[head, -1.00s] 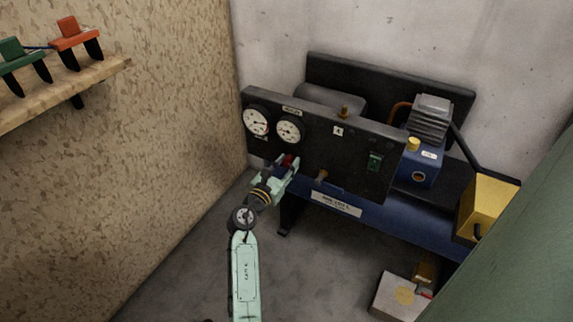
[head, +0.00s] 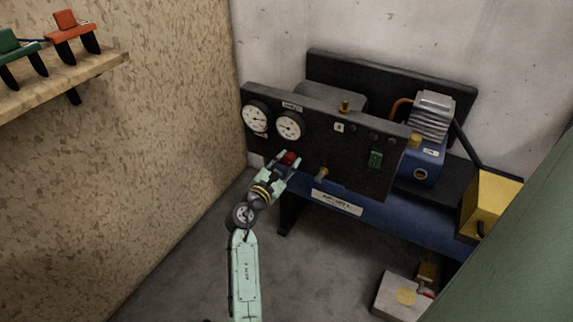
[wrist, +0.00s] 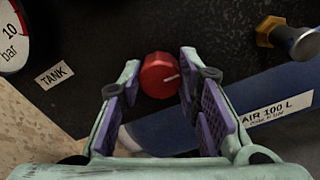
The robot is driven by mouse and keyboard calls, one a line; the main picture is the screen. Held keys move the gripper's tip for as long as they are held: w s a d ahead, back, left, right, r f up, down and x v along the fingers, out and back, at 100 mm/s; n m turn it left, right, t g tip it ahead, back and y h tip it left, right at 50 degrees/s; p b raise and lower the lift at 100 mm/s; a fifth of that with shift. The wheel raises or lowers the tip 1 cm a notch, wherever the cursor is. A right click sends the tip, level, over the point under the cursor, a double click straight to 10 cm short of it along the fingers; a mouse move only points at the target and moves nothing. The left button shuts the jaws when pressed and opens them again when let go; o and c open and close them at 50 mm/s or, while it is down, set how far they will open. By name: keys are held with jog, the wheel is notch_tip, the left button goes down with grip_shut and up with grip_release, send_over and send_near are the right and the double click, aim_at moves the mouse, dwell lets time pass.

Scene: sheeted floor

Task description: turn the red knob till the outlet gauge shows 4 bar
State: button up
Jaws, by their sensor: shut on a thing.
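The red knob (wrist: 159,76) sits on the dark panel (head: 333,151), below the gauges. Its white line points right and slightly up in the wrist view. My gripper (wrist: 160,70) is shut on the knob, one finger on each side; the gripper also shows in the head view (head: 288,163). Of two round white gauges, the right one (head: 289,127) has a label above it, too small to read, and seems to be the outlet gauge. Its needle is too small to read. The left gauge (head: 255,117) has a TANK label (wrist: 54,75) below it.
A brass fitting (head: 321,174) sticks out right of the knob. The blue air tank (head: 390,215) lies below the panel. A chipboard wall (head: 165,150) stands close on the left, with a shelf (head: 50,84). Bare floor (head: 310,270) lies in front.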

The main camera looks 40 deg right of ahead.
jog(key=m+b, duration=0.1)
jog(key=m, duration=0.1)
jog(key=m+b, duration=0.1)
jog(key=m, duration=0.1)
jog(key=shift+f+m, duration=0.2)
jog(key=shift+m, duration=0.1)
jog(key=shift+m+b, duration=1.65)
jog(key=shift+m, duration=0.65)
jog(key=shift+r, duration=0.1)
jog(key=o, duration=1.1)
jog(key=shift+o, duration=0.2)
jog(key=v, duration=1.2)
